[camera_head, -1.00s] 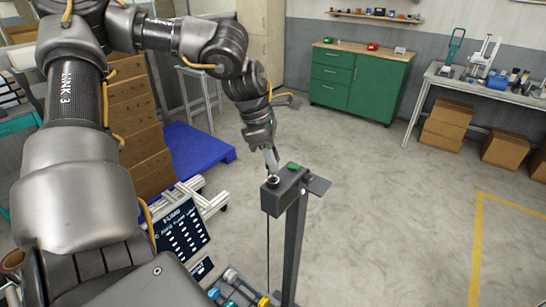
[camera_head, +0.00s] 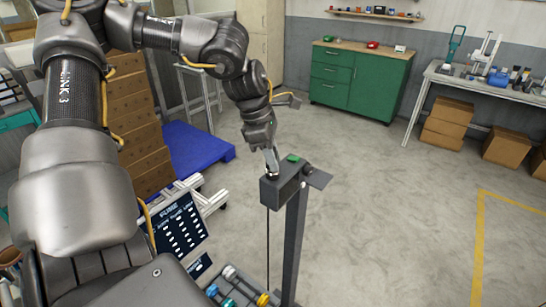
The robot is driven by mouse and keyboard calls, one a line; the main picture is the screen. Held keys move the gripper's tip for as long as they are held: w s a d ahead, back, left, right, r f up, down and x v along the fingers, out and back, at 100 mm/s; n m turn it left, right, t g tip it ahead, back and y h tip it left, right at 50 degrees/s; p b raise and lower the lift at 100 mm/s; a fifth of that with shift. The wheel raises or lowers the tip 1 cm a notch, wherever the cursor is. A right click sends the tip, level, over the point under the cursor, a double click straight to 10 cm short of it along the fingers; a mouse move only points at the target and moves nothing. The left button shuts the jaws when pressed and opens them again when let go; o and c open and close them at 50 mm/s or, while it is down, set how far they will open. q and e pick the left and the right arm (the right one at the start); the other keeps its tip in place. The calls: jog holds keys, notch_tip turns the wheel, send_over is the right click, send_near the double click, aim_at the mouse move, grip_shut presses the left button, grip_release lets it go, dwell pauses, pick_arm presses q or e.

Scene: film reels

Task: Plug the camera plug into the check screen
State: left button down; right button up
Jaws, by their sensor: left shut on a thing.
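A dark box (camera_head: 286,188) with a green patch on top stands on a grey post; it looks like the check screen, though I see no display face. The fingertips are at the round dark fitting (camera_head: 272,176) there. I cannot tell whether the plug is seated. A thin black cable (camera_head: 268,235) hangs below the box. My right gripper is not in view.
A dark sign board (camera_head: 180,233) stands left of the post, and a tray with colored cylinders (camera_head: 240,288) lies at its foot. A blue pallet (camera_head: 197,148) and stacked brown boxes (camera_head: 135,130) are behind at left. The floor to the right is clear.

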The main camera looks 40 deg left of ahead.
pick_arm(q)
jog(key=shift+f, duration=0.35)
jog(key=c, duration=1.1)
grip_release()
jog(key=shift+r, duration=0.15)
jog(key=shift+a+r+b, duration=0.1)
jog(key=shift+r+b, duration=0.25)
jog(key=b+v, duration=0.1)
jog(key=v, duration=0.9)
jog(key=shift+f, duration=0.1)
